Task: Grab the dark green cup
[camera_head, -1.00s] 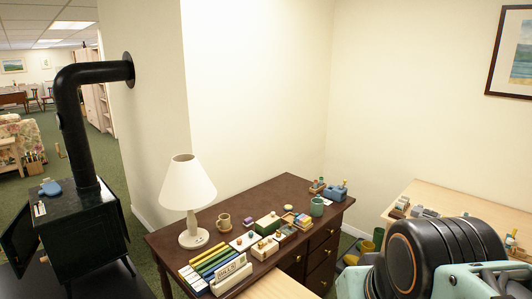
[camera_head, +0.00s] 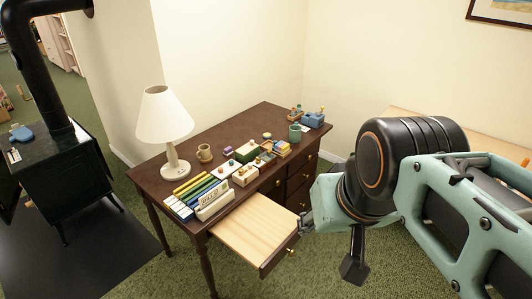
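The dark green cup (camera_head: 294,134) stands upright on the brown desk (camera_head: 233,132), toward its right end. Small boxes and trinkets stand close around it. My gripper (camera_head: 310,222) shows only in part at the left end of my arm, low in front of the desk's right-hand drawers. It is apart from the cup, below it and nearer to me. My arm hides most of it, so its fingers cannot be made out clearly. I see nothing held in it.
A pale board or drawer (camera_head: 255,228) with a brass knob sticks out from the desk front. A white lamp (camera_head: 165,120), a brown mug (camera_head: 204,152) and books (camera_head: 195,193) stand on the desk. A black stove (camera_head: 62,175) is at left; a light table (camera_head: 400,117) is behind my arm.

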